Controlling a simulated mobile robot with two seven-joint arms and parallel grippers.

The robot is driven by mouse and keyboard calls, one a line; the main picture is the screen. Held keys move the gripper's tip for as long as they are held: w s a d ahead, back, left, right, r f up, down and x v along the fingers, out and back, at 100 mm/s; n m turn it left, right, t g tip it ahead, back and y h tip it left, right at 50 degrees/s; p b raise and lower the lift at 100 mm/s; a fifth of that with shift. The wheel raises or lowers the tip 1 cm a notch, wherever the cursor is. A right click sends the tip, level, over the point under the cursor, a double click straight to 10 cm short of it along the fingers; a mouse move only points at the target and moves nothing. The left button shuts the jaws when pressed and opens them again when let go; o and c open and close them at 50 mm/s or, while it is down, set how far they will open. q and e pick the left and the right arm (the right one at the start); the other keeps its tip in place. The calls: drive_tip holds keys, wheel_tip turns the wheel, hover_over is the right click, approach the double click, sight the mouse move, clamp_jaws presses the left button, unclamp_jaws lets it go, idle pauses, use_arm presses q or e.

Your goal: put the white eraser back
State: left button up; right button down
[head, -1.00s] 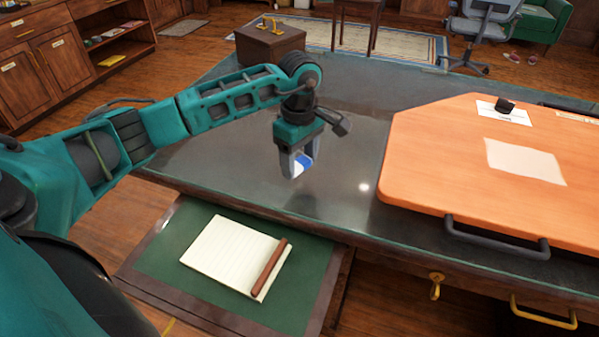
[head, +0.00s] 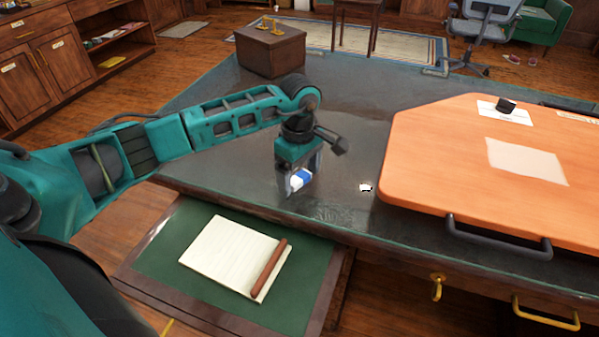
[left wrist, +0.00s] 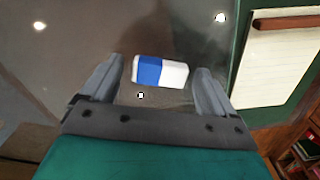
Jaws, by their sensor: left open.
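The white eraser (head: 299,181) with a blue sleeve appears to lie on the dark glossy desk top (head: 240,170), left of the orange board. In the left wrist view the eraser (left wrist: 160,72) lies between the two fingers, with a small gap on each side. My left gripper (head: 301,176) points down over it, open, its fingers on either side of the eraser. The fingers partly hide the eraser in the head view. My right gripper is not in view.
The orange board (head: 450,170) with a dark handle (head: 497,240) covers the desk's right side. A green pad (head: 180,245) below the desk edge bears a notepad (head: 215,255) and a brown rod (head: 269,268). A wooden box (head: 270,55) stands at the back.

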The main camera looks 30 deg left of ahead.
sight(299, 178)
use_arm(q)
wheel_tip(299, 178, up, 12)
drive_tip(key=p, duration=0.1)
drive_tip(key=shift+r, duration=0.2)
idle(0.3)
drive_tip(key=shift+f, duration=0.1)
idle(0.4)
